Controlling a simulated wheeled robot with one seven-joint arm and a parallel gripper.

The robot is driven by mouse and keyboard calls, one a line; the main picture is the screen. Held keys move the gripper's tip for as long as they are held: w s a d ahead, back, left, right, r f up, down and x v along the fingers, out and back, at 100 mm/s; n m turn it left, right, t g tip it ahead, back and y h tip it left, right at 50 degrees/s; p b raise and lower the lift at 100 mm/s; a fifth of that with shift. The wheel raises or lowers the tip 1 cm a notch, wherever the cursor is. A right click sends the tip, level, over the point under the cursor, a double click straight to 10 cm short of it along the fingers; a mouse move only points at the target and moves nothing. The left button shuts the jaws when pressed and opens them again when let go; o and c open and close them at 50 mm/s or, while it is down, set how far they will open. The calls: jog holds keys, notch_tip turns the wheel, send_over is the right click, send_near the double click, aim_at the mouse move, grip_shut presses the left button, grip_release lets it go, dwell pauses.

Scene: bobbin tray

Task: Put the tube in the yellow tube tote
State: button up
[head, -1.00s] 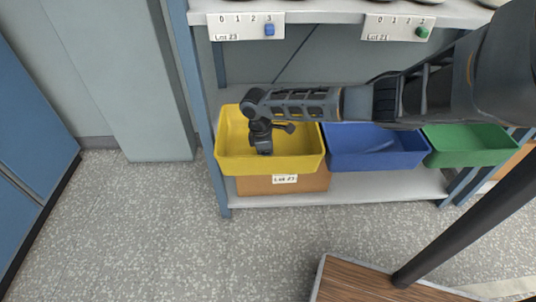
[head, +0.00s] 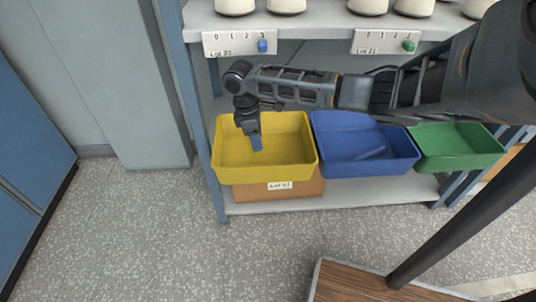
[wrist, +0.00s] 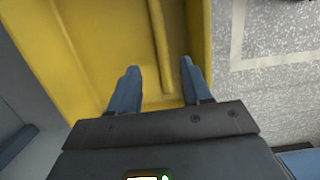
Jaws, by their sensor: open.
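The yellow tube tote (head: 262,174) stands at the left of the lower shelf, and its inside also shows in the wrist view (wrist: 62,48). In the wrist view a yellow tube (wrist: 161,40) lies in the tote, apart from the walls. My gripper (wrist: 160,68) is open with blue fingertips, and the tube's near end shows between and beyond them. The fingers do not grip it. In the head view my gripper (head: 257,144) points down over the tote's opening. The tube cannot be made out in the head view.
A blue tote (head: 368,169) holding a blue tube (head: 370,154) and a green tote (head: 460,161) stand to the right. A cardboard box (head: 292,191) is under the yellow tote. White bobbins (head: 286,5) stand on the shelf above. A wooden surface (head: 365,285) is near the front.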

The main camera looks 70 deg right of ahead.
jog(key=w+a+r+n+t+y, duration=0.1)
jog(key=w+a+t+y, duration=0.15)
jog(key=w+a, duration=0.8)
jog(key=w+a+t+y, duration=0.1)
jog(key=w+a+t, duration=0.4)
jog(key=a, duration=1)
jog(key=w+a+r+m+t+y, duration=0.1)
jog(key=w+a+r+m+t, duration=0.2)
jog(key=a, duration=0.8)
jog(key=a+r+t+y, duration=0.2)
jog(key=a+r, duration=0.3)
jog(key=a, duration=0.5)
jog(key=s+a+f+m+t+h, duration=0.1)
jog(key=s+a+m+t+h, duration=0.15)
jog(key=s, duration=0.75)
jog(key=s+a+m+t+h, duration=0.15)
jog(key=s+m, duration=0.25)
jog(key=s, duration=0.6)
jog(key=s+d+r+n, duration=0.1)
jog(key=s+d+r, duration=0.1)
jog(key=s+d, duration=0.2)
jog(key=s+d+r+n+h, duration=0.1)
jog(key=s+d+r, duration=0.2)
jog(key=s, duration=0.8)
jog(key=s+d+r+n, duration=0.2)
jog(key=s+d+r, duration=0.1)
jog(key=s+d, duration=0.3)
jog(key=shift+s+d+r+h, duration=0.2)
jog(key=shift+s+h, duration=0.15)
jog(key=shift+s, duration=0.35)
